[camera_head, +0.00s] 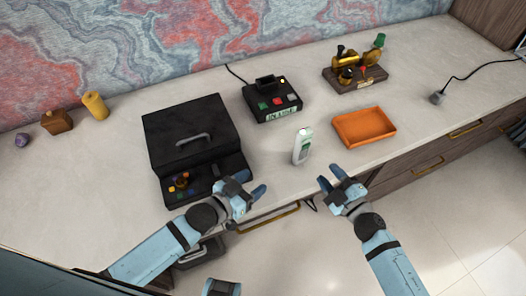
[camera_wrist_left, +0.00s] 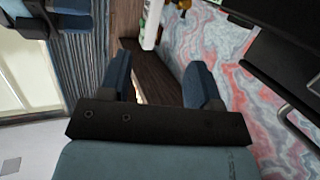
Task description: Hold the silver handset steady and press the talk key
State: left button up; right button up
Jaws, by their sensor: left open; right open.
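The silver handset (camera_head: 303,146) stands upright near the front edge of the desk, with a small green screen on its face. Its individual keys are too small to tell apart. My left gripper (camera_head: 250,187) is open and empty, to the left of the handset and nearer the front edge. My right gripper (camera_head: 331,179) is open and empty, to the right of and in front of the handset. Both are apart from it. In the left wrist view, the open fingers (camera_wrist_left: 158,65) show nothing between them; a pale upright thing, likely the handset (camera_wrist_left: 150,24), shows beyond them.
A black box with a handle (camera_head: 192,133) stands left of the handset. A black button device (camera_head: 272,98) is behind it. An orange tray (camera_head: 364,127) lies to the right, with a brass instrument on a wooden base (camera_head: 355,72) behind. Bare desktop surrounds the handset.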

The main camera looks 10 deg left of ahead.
aim_at(298, 136)
pick_arm(q)
jog(key=w+d+r+m+g+h, duration=0.1)
jog(key=w+r+m+h, duration=0.35)
jog(key=w, duration=0.25)
jog(key=shift+n+h, duration=0.25)
jog(key=shift+n, duration=0.1)
jog(key=x, duration=1.4)
jog(key=shift+d+r, duration=0.1)
jog(key=shift+r, duration=0.05)
grip_shut()
pick_arm(e)
grip_shut()
dwell(0.8)
